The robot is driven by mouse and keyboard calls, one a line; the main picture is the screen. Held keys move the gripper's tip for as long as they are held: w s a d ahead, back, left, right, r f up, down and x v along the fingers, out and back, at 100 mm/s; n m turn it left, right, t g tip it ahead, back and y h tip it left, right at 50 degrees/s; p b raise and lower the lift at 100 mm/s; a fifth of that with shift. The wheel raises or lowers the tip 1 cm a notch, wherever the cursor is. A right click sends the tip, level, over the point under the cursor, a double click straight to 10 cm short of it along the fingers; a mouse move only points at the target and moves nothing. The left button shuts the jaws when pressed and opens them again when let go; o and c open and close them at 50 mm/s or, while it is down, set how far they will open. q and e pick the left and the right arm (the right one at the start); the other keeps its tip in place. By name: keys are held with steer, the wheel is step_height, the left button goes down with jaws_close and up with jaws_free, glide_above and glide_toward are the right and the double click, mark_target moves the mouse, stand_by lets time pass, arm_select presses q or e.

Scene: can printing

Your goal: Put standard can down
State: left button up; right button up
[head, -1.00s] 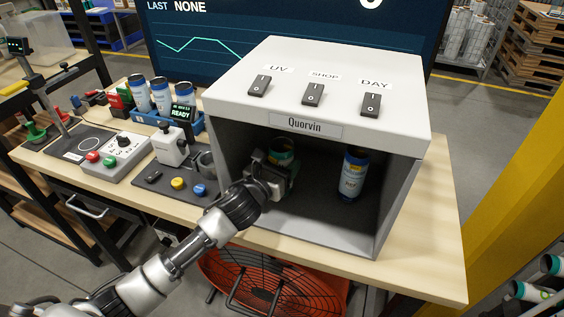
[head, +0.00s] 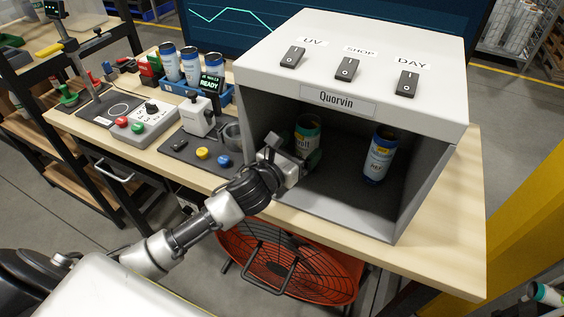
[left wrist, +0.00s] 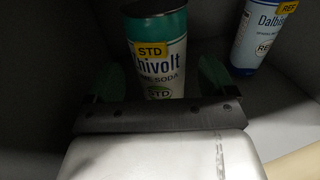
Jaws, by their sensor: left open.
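The standard can (head: 306,134), with a teal top band and a yellow STD label, stands upright on the floor of the grey box on the left side. It also shows in the left wrist view (left wrist: 160,45), straight ahead. My left gripper (head: 296,158) is at the box opening in front of this can. Its fingers are open, one on each side of the can's lower part in the wrist view, and the palm hides the can's base. I cannot tell whether a finger touches it. My right gripper is not in view.
The light box (head: 350,57) has a white top with three switches and side walls around the gripper. A blue-and-white REF can (head: 380,155) stands inside, right of the standard can. Several cans sit in a blue rack (head: 226,96) to the left. A red fan (head: 290,268) is below the table.

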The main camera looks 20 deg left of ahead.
arm_select(q)
steer(key=b+v, duration=0.1)
steer(key=v, duration=0.6)
steer(key=shift+s+a, duration=0.15)
steer(key=shift+s, duration=0.45)
